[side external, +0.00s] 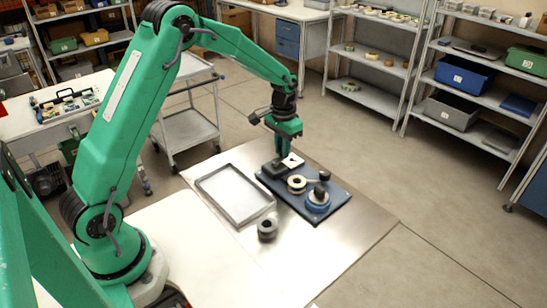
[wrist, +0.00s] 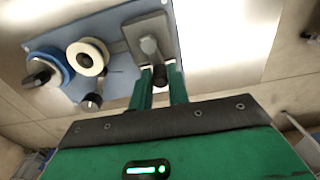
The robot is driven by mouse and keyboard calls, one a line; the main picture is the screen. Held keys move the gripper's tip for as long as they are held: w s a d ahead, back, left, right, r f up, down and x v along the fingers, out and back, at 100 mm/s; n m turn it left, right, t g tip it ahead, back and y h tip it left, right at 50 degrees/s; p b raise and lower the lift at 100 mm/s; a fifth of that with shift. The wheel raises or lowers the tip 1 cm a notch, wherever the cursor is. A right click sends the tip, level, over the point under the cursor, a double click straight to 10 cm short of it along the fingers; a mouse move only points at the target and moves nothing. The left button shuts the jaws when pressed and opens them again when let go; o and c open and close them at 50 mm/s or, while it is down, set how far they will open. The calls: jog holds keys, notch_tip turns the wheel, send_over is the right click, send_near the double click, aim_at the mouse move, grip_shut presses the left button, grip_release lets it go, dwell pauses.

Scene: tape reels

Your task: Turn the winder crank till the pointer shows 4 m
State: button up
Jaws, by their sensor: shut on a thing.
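A blue board (side external: 328,207) carries the winder. At its far end is a dark grey block (side external: 270,172) with a small white plate (side external: 292,160) beside it. My gripper (side external: 285,153) reaches down over this block. In the wrist view, the grey block (wrist: 135,28) has a pale round hub (wrist: 149,46). My gripper (wrist: 161,82) is shut on a black crank knob (wrist: 160,74) next to the hub. A cream reel (side external: 297,183) and a blue reel (side external: 318,202) sit on the board. I cannot make out the pointer or its reading.
An empty grey tray (side external: 206,192) lies left of the board on the steel sheet. A dark ring-shaped reel (side external: 267,229) stands in front of it. Black knobs (wrist: 92,102) rise beside the reels. The steel sheet (side external: 350,240) is clear at the front right.

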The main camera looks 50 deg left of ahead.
jog(key=shift+d, duration=0.1)
jog(key=shift+d, duration=0.6)
jog(key=shift+s+d, duration=0.1)
jog(key=shift+d, duration=0.05)
jog(key=shift+s+d, duration=0.3)
jog(key=shift+d, duration=0.2)
dwell(0.5)
